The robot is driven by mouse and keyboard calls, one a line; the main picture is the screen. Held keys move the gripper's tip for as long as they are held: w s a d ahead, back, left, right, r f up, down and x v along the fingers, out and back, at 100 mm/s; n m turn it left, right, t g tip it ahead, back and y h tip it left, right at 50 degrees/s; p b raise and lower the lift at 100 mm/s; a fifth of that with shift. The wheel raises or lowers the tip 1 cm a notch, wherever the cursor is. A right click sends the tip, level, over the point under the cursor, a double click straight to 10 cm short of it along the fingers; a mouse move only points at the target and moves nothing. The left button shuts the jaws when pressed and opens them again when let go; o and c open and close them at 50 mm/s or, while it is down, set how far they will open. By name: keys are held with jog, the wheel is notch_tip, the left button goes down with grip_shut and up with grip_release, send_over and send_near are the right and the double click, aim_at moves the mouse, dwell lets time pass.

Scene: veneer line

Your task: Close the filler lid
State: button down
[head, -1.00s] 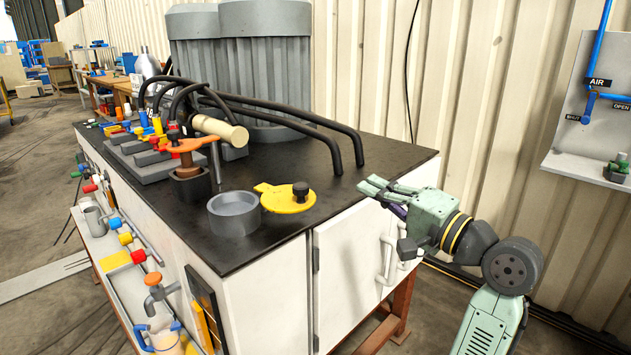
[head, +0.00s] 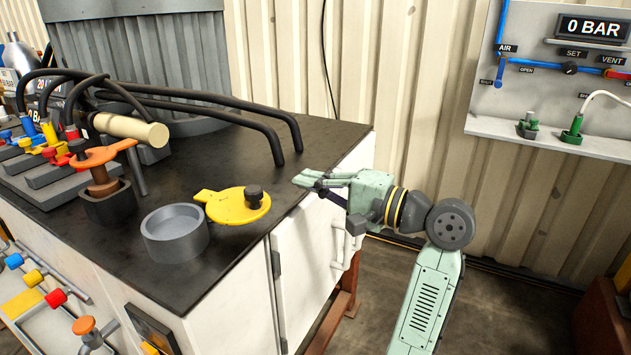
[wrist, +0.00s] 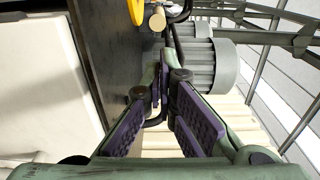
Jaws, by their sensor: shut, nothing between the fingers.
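The yellow filler lid (head: 230,207), a round disc with a tab and a black knob (head: 254,195), lies on the black top to the right of the grey, round filler opening (head: 175,235). The opening is uncovered. The lid and opening are apart or barely touching; I cannot tell which. My gripper (head: 300,181) is shut and empty at the right edge of the top, to the right of the lid, its fingers pointing left. In the wrist view, the fingertips (wrist: 165,78) come together, and part of the yellow lid (wrist: 136,12) shows at the top edge.
An orange-handled valve (head: 103,160) stands left of the filler opening. Black hoses (head: 240,118) arch over the top behind the lid. The white cabinet (head: 305,265) with a door handle is below my gripper. A panel reading 0 BAR (head: 594,28) hangs on the right wall.

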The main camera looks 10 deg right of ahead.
jog(key=a+p, duration=0.2)
jog(key=a, duration=0.4)
